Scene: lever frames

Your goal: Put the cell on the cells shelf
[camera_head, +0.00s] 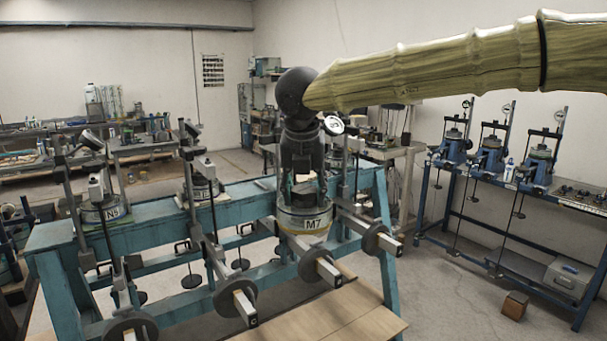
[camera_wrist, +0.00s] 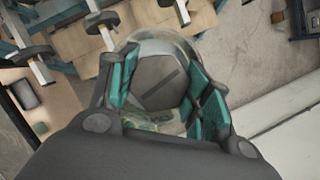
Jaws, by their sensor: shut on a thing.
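The cell labelled M7 (camera_head: 305,222) is a round, pale-banded body at the front of the teal lever frame bench (camera_head: 145,213). My gripper (camera_head: 302,184) comes down on it from above and is shut on its upper part. In the wrist view, the teal finger pads of my gripper (camera_wrist: 162,92) close around the cell's grey faceted top (camera_wrist: 158,76), which has a dark slot. A clear rim shows around that top. I cannot tell whether the cell rests on the bench or hangs just above it. No shelf marked for cells can be made out.
Lever arms with disc weights (camera_head: 312,262) stick out in front of the bench, close to the cell. Another cell, N9 (camera_head: 100,210), stands at the left. A blue rack (camera_head: 470,215) with several devices stands at the right. A small brown box (camera_head: 515,306) lies on the floor.

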